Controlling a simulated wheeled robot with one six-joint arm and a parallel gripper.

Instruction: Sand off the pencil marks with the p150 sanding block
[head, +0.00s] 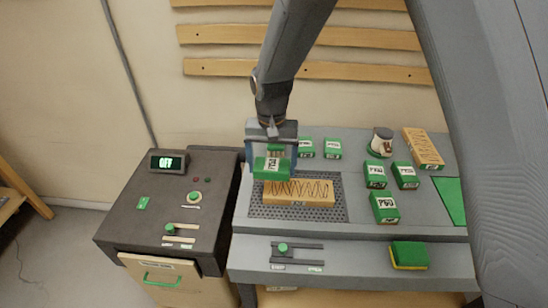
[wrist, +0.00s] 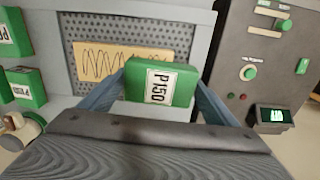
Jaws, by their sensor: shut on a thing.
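My gripper (head: 271,160) is shut on a green sanding block (head: 272,168) with a white label. In the wrist view the block (wrist: 160,84) reads P150 and sits between the two blue-grey fingers. A wooden board (head: 300,194) with dark zigzag pencil marks lies on a perforated grey plate (head: 262,210). The block is over or just behind the board's left end in the head view and hides part of it. It appears raised above the board. The marked board also shows in the wrist view (wrist: 115,64), beyond the block.
Several other green labelled blocks (head: 384,207) stand right of the plate. A dark control cabinet (head: 160,215) on the left has a display (head: 168,162) reading OFF.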

